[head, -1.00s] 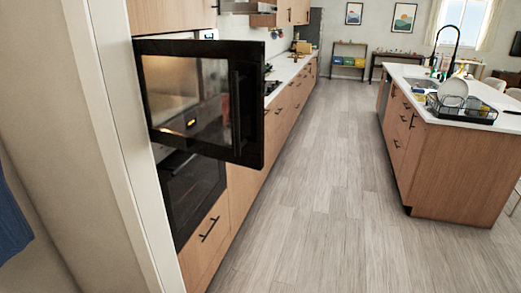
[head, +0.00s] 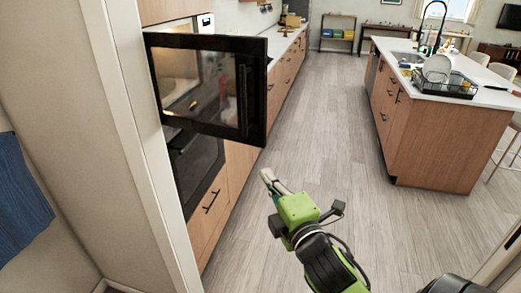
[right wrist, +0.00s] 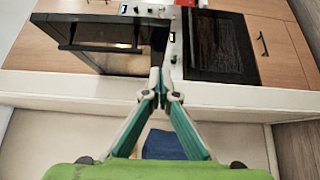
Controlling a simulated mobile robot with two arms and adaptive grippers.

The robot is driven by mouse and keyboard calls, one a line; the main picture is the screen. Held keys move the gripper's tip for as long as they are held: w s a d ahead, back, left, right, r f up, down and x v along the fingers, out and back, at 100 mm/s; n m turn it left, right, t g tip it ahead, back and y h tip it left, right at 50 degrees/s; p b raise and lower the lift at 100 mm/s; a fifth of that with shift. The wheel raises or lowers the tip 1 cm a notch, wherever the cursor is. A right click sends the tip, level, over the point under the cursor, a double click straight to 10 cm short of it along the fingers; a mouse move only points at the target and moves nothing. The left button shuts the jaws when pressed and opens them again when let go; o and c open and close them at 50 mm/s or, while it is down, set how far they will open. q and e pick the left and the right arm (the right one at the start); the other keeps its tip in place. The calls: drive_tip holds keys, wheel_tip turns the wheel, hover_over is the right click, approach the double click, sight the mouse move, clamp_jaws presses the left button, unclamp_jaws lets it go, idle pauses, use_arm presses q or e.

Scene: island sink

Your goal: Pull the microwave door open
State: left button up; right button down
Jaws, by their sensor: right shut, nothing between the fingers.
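The microwave door (head: 252,92) is a black framed glass panel that stands open, swung out from the cabinet wall at the left in the head view. Its dark vertical handle shows near its free edge. Part of the lit microwave interior (head: 176,91) shows behind it. My right gripper (head: 268,177) is shut and empty, below and just right of the door's lower free corner, apart from it as far as I can tell. In the right wrist view the shut fingertips (right wrist: 162,88) are in front of the door (right wrist: 100,33). My left gripper is not in view.
A black oven (head: 196,165) sits under the microwave, with a drawer (head: 209,203) below it. A white wall edge (head: 140,150) stands close at the left. A wooden island (head: 440,140) with a dish rack (head: 445,86) is at the right. The floor between is clear.

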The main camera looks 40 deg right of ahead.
drive_tip(key=b+x, duration=0.2)
drive_tip(key=b, duration=0.7)
approach(255, 142)
drive_tip(key=a, duration=0.3)
drive_tip(key=w+d+p, duration=0.1)
drive_tip(key=w+d, duration=0.3)
drive_tip(key=w, duration=0.1)
drive_tip(key=shift+w+d+f+p, duration=0.1)
drive_tip(key=shift+w+p, duration=0.1)
drive_tip(key=shift+p, duration=0.2)
drive_tip(key=shift+w, duration=0.1)
